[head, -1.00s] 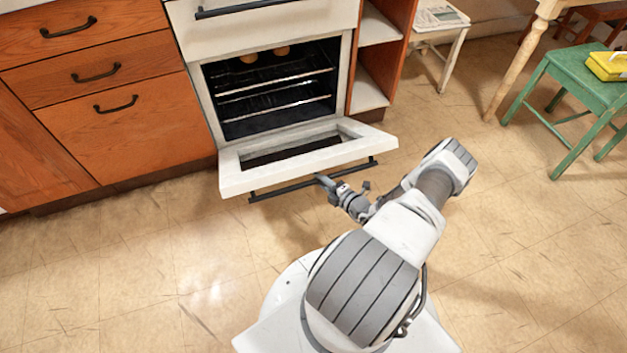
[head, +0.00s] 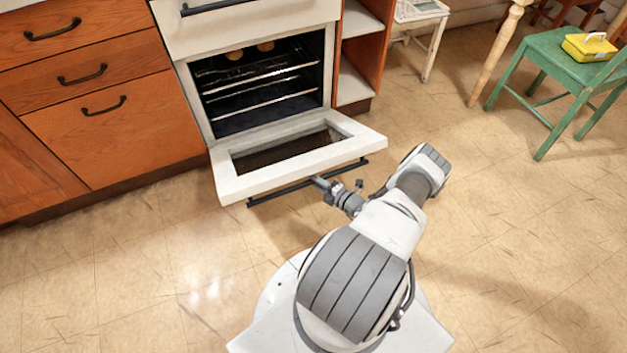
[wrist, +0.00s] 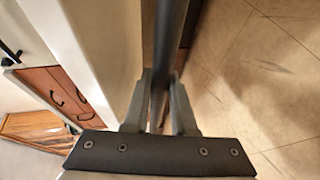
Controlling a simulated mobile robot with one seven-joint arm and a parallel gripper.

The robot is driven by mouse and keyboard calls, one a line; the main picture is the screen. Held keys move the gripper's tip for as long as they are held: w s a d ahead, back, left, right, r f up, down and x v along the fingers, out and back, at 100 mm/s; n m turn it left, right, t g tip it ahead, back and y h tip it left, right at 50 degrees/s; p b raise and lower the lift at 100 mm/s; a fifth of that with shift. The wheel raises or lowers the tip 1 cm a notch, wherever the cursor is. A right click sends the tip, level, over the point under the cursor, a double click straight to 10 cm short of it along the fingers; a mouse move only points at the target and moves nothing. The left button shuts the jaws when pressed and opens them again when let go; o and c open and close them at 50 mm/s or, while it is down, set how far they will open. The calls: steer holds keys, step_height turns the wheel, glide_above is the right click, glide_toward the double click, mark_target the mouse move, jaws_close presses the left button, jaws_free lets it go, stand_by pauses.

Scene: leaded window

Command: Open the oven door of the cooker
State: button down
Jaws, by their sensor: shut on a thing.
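The white oven door (head: 232,184) of the cooker (head: 205,110) is hinged down at its bottom edge and stands wide open, tilted near level. Its dark bar handle (head: 280,192) runs along the outer edge. My gripper (head: 318,182) is at the right part of the handle. In the wrist view, the two fingers of my gripper (wrist: 160,105) are on either side of the dark handle bar (wrist: 166,45), shut on it. The white door edge (wrist: 110,50) is to the left of the bar there. The oven inside shows racks (head: 260,88).
Wooden drawers (head: 100,120) stand left of the cooker and an open wooden shelf (head: 362,50) right of it. The floor (head: 480,220) between is clear.

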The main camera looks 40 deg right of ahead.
mark_target(315, 172)
steer(key=shift+s+a+f, duration=0.1)
steer(key=shift+s, duration=0.15)
steer(key=c, duration=0.8)
jaws_free()
steer(key=shift+o, duration=0.3)
steer(key=shift+w, duration=0.1)
steer(key=shift+r, duration=0.2)
steer(key=shift+r, duration=0.3)
steer(key=r+p, duration=0.2)
steer(key=r, duration=0.1)
steer(key=r+p, duration=0.1)
steer(key=shift+s+d+r, duration=0.2)
steer(key=shift+s+d, duration=0.1)
steer(key=s+d+r+p, duration=0.1)
steer(key=s+d+r, duration=0.1)
steer(key=s, duration=0.3)
steer(key=s+d+r+p, duration=0.1)
steer(key=s+d+r, duration=0.1)
steer(key=s, duration=0.3)
steer(key=shift+d+r+p, duration=0.25)
steer(key=shift+r+p, duration=0.15)
steer(key=shift+r, duration=0.5)
steer(key=shift+c, duration=0.2)
